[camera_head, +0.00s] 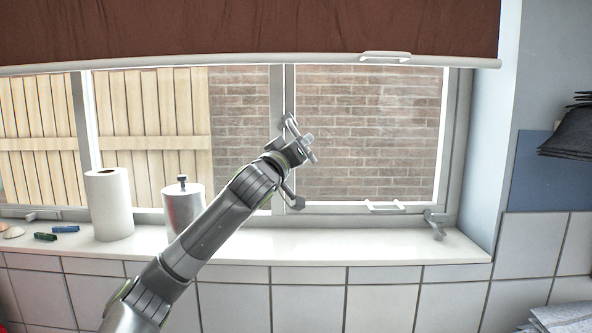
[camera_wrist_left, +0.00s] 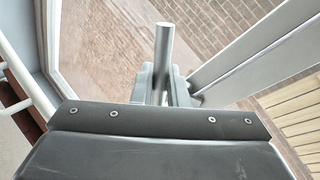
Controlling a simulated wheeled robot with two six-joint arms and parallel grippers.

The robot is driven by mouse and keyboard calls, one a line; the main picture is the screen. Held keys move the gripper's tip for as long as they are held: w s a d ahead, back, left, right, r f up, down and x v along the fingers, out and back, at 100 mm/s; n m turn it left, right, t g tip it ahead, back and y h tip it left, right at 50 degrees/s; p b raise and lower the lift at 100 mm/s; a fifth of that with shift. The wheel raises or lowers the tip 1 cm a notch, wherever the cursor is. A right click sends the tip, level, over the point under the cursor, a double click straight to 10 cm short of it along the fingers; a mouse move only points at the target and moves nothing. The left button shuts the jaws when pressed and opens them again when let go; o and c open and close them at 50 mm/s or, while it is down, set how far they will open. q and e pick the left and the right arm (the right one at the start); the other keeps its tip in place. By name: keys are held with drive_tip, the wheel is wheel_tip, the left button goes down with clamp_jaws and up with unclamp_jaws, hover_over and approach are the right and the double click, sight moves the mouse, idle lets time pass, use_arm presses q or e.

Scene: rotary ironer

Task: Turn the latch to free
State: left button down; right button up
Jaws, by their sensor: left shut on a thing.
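The window latch shows as a grey metal rod (camera_wrist_left: 163,50) in the left wrist view, standing up just beyond my dark gripper body. My left gripper (camera_head: 298,146) is in front of the window's middle upright frame, shut on the latch. In the head view a short light-grey end (camera_head: 307,139), apparently the latch handle's, sticks out at the gripper's tip. The gripper and wrist hide most of the latch and its mount, so its exact angle cannot be told. My right gripper is not in view.
A white sill (camera_head: 340,246) runs below the window. A paper roll (camera_head: 108,205) and a metal canister (camera_head: 183,207) stand on it at left, the canister close to my arm. A white pull handle (camera_head: 384,207) and a stay (camera_head: 435,222) are at lower right. A brown blind (camera_head: 250,28) hangs above.

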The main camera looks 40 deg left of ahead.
use_arm(q)
drive_tip(key=n+y+b, duration=0.1)
drive_tip(key=n+b, duration=0.1)
drive_tip(key=b, duration=0.2)
drive_tip(key=w+d+r+n+y+b, duration=0.1)
drive_tip(key=n+y+b, duration=0.1)
drive_tip(key=n+b, duration=0.1)
drive_tip(key=n+y+b, duration=0.1)
drive_tip(key=n+b, duration=0.2)
drive_tip(key=b, duration=0.1)
drive_tip(key=shift+w+d+r+t+y+b, duration=0.15)
drive_tip(key=shift+d+t+y+b, duration=0.15)
drive_tip(key=shift+t+y, duration=0.1)
drive_tip(key=shift+r+n+y+b, duration=0.2)
drive_tip(key=shift+n+y+b, duration=0.2)
drive_tip(key=shift+n+b, duration=0.15)
drive_tip(key=shift+w+d+r+n+y+b, duration=0.15)
drive_tip(key=shift+r+n+y+b, duration=0.3)
drive_tip(key=shift+n+y+b, duration=0.55)
drive_tip(key=shift+r+n+g+b, duration=0.3)
drive_tip(key=shift+n+b, duration=0.4)
drive_tip(key=shift+n, duration=0.05)
drive_tip(key=shift+r+y, duration=0.15)
drive_tip(key=shift+y, duration=0.25)
drive_tip(key=c, duration=1.5)
unclamp_jaws()
drive_tip(key=shift+w+d, duration=0.1)
drive_tip(key=shift+w, duration=0.05)
